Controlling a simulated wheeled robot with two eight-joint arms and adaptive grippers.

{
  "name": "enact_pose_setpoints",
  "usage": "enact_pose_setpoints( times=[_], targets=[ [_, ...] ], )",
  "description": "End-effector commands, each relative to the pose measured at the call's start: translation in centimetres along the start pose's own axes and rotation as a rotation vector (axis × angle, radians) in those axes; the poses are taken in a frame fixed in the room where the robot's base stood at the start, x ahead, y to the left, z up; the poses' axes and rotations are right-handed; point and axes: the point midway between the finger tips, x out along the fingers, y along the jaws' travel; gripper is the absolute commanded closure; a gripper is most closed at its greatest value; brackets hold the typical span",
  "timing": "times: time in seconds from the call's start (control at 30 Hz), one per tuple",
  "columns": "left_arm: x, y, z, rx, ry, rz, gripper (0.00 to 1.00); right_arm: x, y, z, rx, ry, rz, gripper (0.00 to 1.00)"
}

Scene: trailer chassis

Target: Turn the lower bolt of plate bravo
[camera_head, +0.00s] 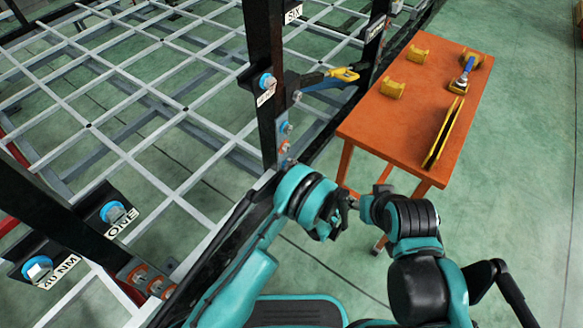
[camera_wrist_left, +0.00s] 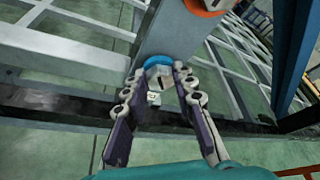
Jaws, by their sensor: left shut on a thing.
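In the left wrist view the fingers of my left gripper (camera_wrist_left: 160,95) are closed around a grey bolt head (camera_wrist_left: 158,73) with a blue washer (camera_wrist_left: 156,60), low on an upright post (camera_wrist_left: 178,35). An orange part (camera_wrist_left: 205,4) sits above it. In the head view my left gripper (camera_head: 287,163) is at the foot of the black post (camera_head: 264,40), and it hides the bolt it holds. Higher bolts on this post include one with a blue collar (camera_head: 267,81). No plate name bravo can be read. My right gripper (camera_head: 346,203) seems to be the dark part beside my left wrist; its jaws are unclear.
An orange table (camera_head: 400,130) at the right holds yellow blocks (camera_head: 392,88), a yellow bar (camera_head: 444,132) and a blue-handled tool (camera_head: 464,72). A yellow-and-blue tool (camera_head: 330,78) juts from the post. A white grid (camera_head: 130,100) fills the left. Floor at the right is clear.

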Motion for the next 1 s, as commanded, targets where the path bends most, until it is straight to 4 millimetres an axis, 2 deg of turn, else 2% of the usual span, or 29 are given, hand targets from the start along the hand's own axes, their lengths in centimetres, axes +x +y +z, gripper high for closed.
enact_pose_setpoints(
  times=[0.4, 0.97, 1.0],
  targets=[
    [0.23, 0.11, 0.25, -0.175, -0.007, -0.073, 1.0, -0.01, 0.0, -0.01, 0.0, 0.0, 0.0, 0.53],
    [0.25, 0.11, 0.28, -0.199, -0.008, -0.083, 1.0, -0.02, 0.0, -0.01, 0.0, 0.0, 0.0, 0.53],
    [0.25, 0.11, 0.29, -0.199, -0.008, -0.083, 0.64, -0.02, 0.0, -0.02, 0.0, 0.0, 0.0, 0.53]
  ],
)
